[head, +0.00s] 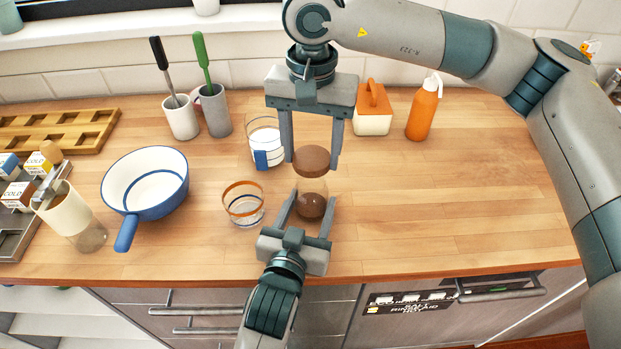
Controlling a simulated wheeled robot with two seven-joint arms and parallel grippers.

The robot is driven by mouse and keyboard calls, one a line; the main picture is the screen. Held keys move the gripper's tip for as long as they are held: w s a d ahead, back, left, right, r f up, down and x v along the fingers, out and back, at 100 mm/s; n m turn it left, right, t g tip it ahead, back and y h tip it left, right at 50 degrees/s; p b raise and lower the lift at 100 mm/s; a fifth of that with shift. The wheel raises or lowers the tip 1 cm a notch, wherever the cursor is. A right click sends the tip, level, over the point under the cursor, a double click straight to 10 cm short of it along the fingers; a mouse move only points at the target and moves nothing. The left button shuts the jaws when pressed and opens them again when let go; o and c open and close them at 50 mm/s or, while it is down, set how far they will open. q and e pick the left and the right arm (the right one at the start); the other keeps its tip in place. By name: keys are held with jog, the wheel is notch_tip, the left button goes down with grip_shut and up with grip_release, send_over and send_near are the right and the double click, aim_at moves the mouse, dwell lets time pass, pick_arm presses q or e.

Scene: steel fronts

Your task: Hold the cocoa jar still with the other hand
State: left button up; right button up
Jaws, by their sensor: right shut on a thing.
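The cocoa jar (312,203) stands upright on the wooden counter, clear with dark brown contents and a brown lid (312,158). My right gripper (313,160) comes down from above and is shut on the lid, one finger on each side. My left gripper (312,198) reaches in from the front edge, low over the counter. Its fingers are spread on either side of the jar's lower body; I see no clear grip, and contact is hard to tell.
A glass with an orange rim (243,204) and a glass with a blue patch (264,142) stand close left of the jar. A blue pan (147,184) is further left. An orange-topped box (372,112) and orange bottle (423,110) stand behind. The right counter is clear.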

jog(key=shift+w+r, duration=0.1)
jog(key=shift+w, duration=0.05)
jog(key=w+d+r, duration=0.3)
jog(key=w, duration=0.4)
jog(key=shift+r, duration=0.4)
dwell(0.3)
jog(key=shift+w, duration=0.1)
pick_arm(q)
jog(key=o, duration=1.7)
jog(key=shift+s, duration=0.15)
jog(key=v, duration=1.1)
jog(key=shift+s+a, duration=0.15)
jog(key=shift+s, duration=0.2)
pick_arm(e)
jog(key=shift+a, duration=0.1)
